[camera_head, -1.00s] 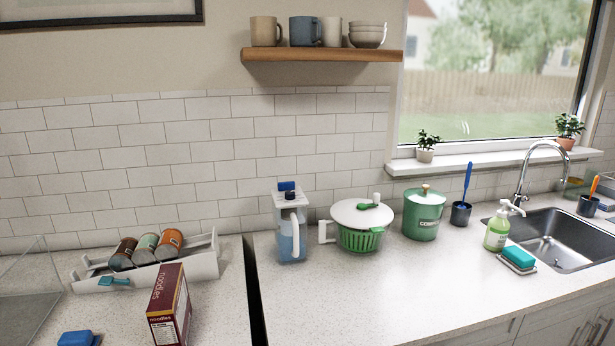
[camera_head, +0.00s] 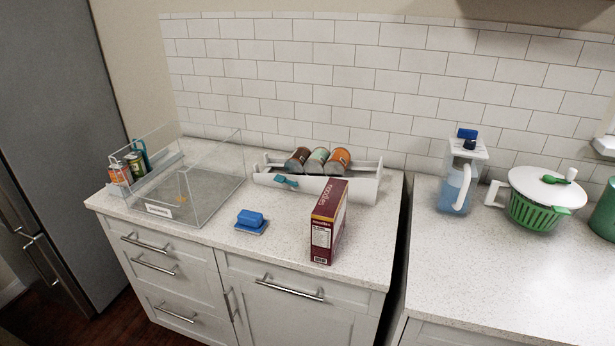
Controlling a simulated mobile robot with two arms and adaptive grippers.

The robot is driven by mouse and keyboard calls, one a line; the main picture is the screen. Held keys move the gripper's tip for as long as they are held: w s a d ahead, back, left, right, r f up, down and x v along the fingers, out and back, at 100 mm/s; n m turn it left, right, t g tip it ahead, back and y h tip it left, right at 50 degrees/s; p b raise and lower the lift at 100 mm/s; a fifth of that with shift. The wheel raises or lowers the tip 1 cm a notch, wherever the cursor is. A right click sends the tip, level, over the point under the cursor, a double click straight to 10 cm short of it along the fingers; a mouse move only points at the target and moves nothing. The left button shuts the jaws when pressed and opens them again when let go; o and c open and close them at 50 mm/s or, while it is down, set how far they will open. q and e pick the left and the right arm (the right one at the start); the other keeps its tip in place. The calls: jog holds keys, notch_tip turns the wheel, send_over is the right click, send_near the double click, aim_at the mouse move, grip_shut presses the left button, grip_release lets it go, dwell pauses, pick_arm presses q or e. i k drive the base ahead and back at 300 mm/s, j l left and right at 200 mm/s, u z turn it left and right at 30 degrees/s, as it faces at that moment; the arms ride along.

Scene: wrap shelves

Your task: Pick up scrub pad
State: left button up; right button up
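A blue block (camera_head: 250,217) that looks like the scrub pad sits on a small blue-grey dish (camera_head: 251,229) on the left counter. It is left of a dark red noodles box (camera_head: 328,222) and right of a clear bin (camera_head: 188,199). Nothing covers it. Neither of my grippers is in view.
A white rack (camera_head: 365,184) with several cans stands behind, with a teal-handled item (camera_head: 287,181) at its front. A pitcher (camera_head: 458,182) and green strainer (camera_head: 538,205) stand on the right counter (camera_head: 480,260), across a dark gap (camera_head: 399,250). A refrigerator (camera_head: 50,120) is at left.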

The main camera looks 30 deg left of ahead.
aim_at(249, 222)
jog(key=u, duration=1.3)
